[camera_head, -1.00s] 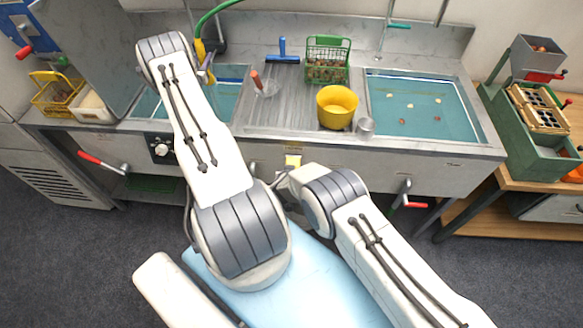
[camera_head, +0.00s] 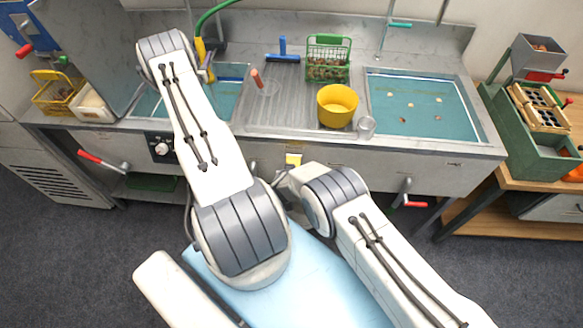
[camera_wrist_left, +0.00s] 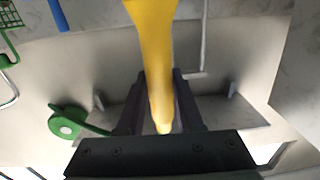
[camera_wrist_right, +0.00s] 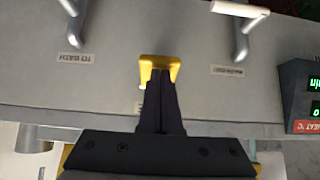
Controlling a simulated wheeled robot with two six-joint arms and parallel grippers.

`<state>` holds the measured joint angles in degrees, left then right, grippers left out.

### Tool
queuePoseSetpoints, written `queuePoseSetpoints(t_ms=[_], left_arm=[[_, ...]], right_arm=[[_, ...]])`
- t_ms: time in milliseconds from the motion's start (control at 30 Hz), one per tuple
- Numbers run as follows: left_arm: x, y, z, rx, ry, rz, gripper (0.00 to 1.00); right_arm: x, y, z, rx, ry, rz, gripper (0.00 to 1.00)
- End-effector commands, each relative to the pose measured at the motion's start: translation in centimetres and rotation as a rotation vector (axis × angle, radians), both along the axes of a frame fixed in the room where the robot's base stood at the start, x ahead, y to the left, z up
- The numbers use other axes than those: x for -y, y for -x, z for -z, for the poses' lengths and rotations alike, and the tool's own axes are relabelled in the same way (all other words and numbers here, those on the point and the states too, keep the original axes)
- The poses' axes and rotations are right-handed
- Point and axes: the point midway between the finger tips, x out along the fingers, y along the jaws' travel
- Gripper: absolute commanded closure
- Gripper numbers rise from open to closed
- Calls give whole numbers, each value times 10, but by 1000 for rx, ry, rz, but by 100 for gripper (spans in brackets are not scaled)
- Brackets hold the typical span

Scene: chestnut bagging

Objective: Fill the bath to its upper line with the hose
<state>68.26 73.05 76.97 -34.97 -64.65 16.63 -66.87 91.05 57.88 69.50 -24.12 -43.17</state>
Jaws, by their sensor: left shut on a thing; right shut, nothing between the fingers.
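My left gripper (camera_wrist_left: 160,112) is shut on the yellow nozzle of the hose (camera_wrist_left: 158,55). In the head view the hose (camera_head: 201,48) has a green tube rising behind the nozzle, near the left basin (camera_head: 228,88). That basin holds blue-green water and is partly hidden by my left arm. Its upper line and the nozzle's outlet cannot be made out. A larger right basin (camera_head: 475,128) also holds water, with several small bits floating in it. My right gripper (camera_wrist_right: 160,95) is shut, with a yellow piece (camera_wrist_right: 160,62) at its fingertips, in front of the counter's face.
Red-handled levers (camera_head: 90,157) stick out from the front. A green machine (camera_head: 530,125) stands at right.

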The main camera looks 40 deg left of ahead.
Motion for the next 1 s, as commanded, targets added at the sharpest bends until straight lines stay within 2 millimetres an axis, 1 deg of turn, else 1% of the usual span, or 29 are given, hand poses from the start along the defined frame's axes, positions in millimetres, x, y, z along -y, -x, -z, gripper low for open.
queuePoseSetpoints(t_ms=[133,233,367,700,900,1000], left_arm=[[-1,1,0,1,0,-2,100],[-1,1,0,1,0,-2,100],[-1,1,0,1,0,-2,100],[-1,1,0,1,0,-2,100],[-1,1,0,1,0,-2,100],[-1,1,0,1,0,-2,100]], right_arm=[[3,4,-3,-1,5,-1,100],[7,10,-10,-1,6,0,100],[14,21,-24,-2,4,-2,100],[37,55,-67,0,1,-2,100],[45,68,-82,0,1,-2,100],[47,70,-84,0,1,-1,100]])
